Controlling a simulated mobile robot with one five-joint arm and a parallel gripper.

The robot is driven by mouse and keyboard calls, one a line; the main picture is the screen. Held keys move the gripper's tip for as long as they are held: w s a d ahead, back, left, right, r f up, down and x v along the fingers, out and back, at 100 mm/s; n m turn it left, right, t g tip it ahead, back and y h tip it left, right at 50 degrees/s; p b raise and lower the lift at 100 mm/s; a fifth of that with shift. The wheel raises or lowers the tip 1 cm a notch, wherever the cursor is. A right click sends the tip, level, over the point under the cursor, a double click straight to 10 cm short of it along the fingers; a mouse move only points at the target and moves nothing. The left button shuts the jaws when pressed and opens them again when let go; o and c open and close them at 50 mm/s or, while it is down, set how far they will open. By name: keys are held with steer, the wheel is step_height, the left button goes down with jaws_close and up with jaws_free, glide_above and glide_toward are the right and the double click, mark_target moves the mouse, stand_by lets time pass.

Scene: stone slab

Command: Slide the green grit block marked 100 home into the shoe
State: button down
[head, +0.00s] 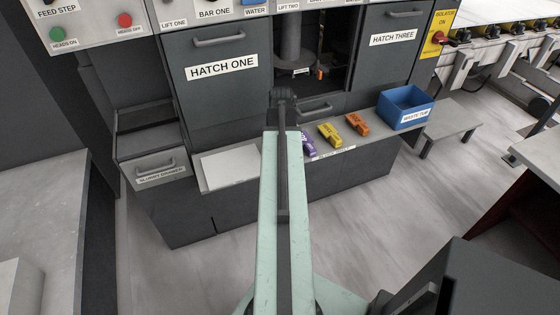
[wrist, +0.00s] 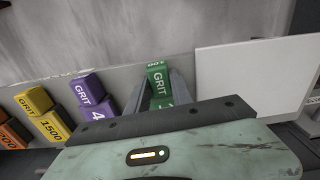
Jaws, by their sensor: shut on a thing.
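The green grit block (wrist: 157,77), with GRIT and part of its number showing, stands between the two grey fingers of my gripper (wrist: 163,86) in the wrist view. The gripper is shut on it, and its body hides the block's lower part. I cannot tell whether the block touches the ledge. In the head view my arm covers the block and the fingertips. No shoe can be made out for certain. An open bay (head: 328,52) between hatch one and hatch three holds a dark column (head: 292,45), a small white label and a small orange item.
Purple (head: 307,144), yellow (head: 329,134) and orange (head: 357,124) grit blocks stand on the ledge right of my arm. A blue tub (head: 405,107) is further right. A pale flat plate (head: 228,168) lies left of my arm. Hatch one (head: 222,95) and hatch three (head: 390,62) are shut.

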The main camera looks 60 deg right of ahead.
steer(key=shift+f, duration=0.25)
steer(key=c, duration=1.1)
jaws_free()
steer(key=shift+r, duration=0.1)
step_height(320, 180, up, 8)
steer(key=p, duration=0.8)
steer(key=shift+w, duration=0.15)
steer(key=shift+f, duration=0.2)
